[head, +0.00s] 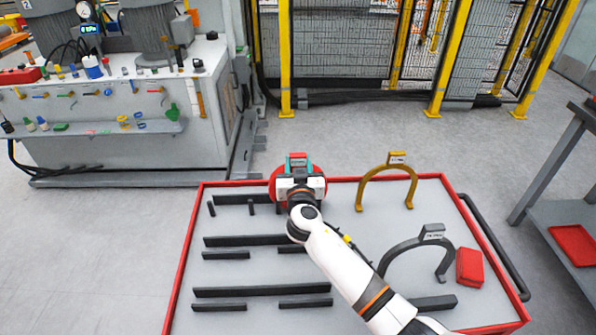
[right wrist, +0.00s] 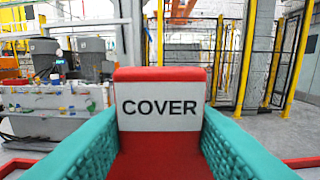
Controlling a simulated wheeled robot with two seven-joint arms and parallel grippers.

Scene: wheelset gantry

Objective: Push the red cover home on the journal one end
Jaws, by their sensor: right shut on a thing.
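The red cover (head: 315,187) is at the far edge of a red-rimmed table in the head view. My right gripper (head: 298,160) is over it, and my wrist hides much of the cover. In the right wrist view the red cover (right wrist: 160,75) fills the middle, with a white label reading COVER. The teal fingers of my right gripper (right wrist: 160,140) are shut on it from both sides. No journal end can be made out in either view. My left gripper is not in view.
The table (head: 186,262) has a red rim and carries several dark bars (head: 245,240), a yellow arch (head: 388,175), a grey arch (head: 415,243) and a red block (head: 469,267). A grey machine bench (head: 100,110) stands back left. Yellow-posted fencing (head: 285,60) is behind. Open floor lies between.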

